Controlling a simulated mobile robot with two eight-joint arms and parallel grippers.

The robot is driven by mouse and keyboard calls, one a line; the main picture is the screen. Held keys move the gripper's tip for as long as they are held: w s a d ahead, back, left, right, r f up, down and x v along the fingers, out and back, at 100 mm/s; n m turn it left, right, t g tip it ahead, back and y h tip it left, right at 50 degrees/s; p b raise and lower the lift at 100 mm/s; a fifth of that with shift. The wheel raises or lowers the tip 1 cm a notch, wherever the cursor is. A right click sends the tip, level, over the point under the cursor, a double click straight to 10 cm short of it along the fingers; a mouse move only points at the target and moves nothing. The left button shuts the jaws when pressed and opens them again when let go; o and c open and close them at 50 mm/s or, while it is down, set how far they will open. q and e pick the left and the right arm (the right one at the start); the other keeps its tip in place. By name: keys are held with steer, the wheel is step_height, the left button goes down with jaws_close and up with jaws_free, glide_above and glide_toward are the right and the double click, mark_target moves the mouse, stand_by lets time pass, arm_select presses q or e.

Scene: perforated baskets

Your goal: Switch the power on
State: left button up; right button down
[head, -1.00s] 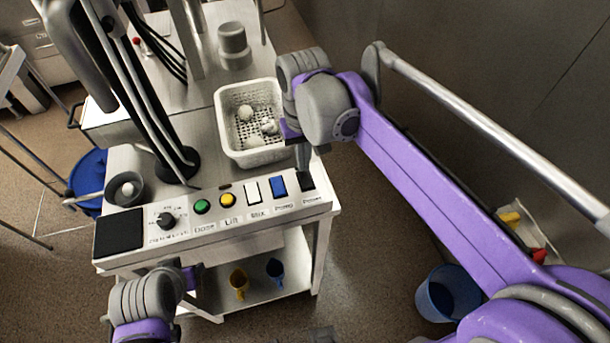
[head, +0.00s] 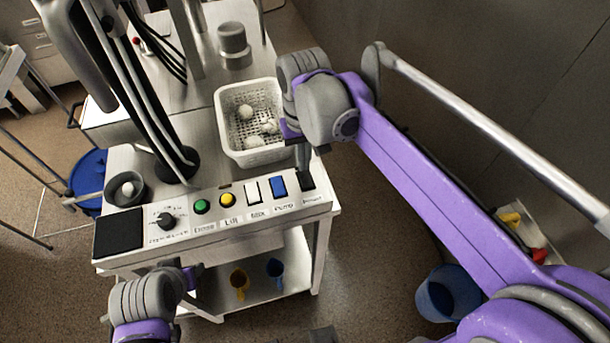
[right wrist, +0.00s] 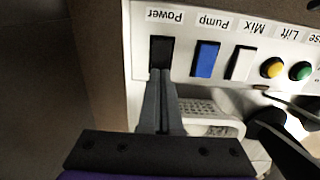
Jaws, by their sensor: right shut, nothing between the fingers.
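The black Power switch (head: 307,183) is at the right end of the sloped control panel (head: 215,232), right of the blue Pump switch (head: 279,187). It also shows in the right wrist view (right wrist: 161,50) under its "Power" label. My right gripper (head: 304,172) is shut and empty, pointing down at the switch. In the right wrist view its closed fingertips (right wrist: 161,72) are at the switch's near edge and hide part of it. I cannot tell whether they touch it or which way it is tipped. My left gripper (head: 191,278) is in front of the panel, its fingers unclear.
The panel also has a white Mix switch (head: 252,190), a yellow Lift button (head: 227,199), a green button (head: 202,206) and a dark dial (head: 166,220). A white perforated basket (head: 260,158) with white lumps stands behind.

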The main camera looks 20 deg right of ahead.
arm_select(q)
steer(key=shift+s+f+b, duration=0.2)
steer(key=shift+f+b, duration=0.25)
steer(key=shift+f, duration=0.15)
arm_select(e)
steer(key=shift+f, duration=0.9)
steer(key=shift+r, duration=0.1)
arm_select(q)
steer(key=shift+t, duration=0.3)
steer(key=shift+w+r+p, duration=0.45)
steer(key=shift+r+p, duration=0.3)
steer(key=shift+r, duration=0.3)
steer(key=shift+w+r+p, duration=0.45)
steer(key=shift+r+p, duration=0.25)
steer(key=shift+r, duration=0.35)
steer(key=shift+w+r+p, duration=0.45)
steer(key=shift+r+p, duration=0.3)
steer(key=shift+r, duration=0.3)
arm_select(e)
step_height(320, 180, up, 8)
arm_select(q)
steer(key=shift+f, duration=0.1)
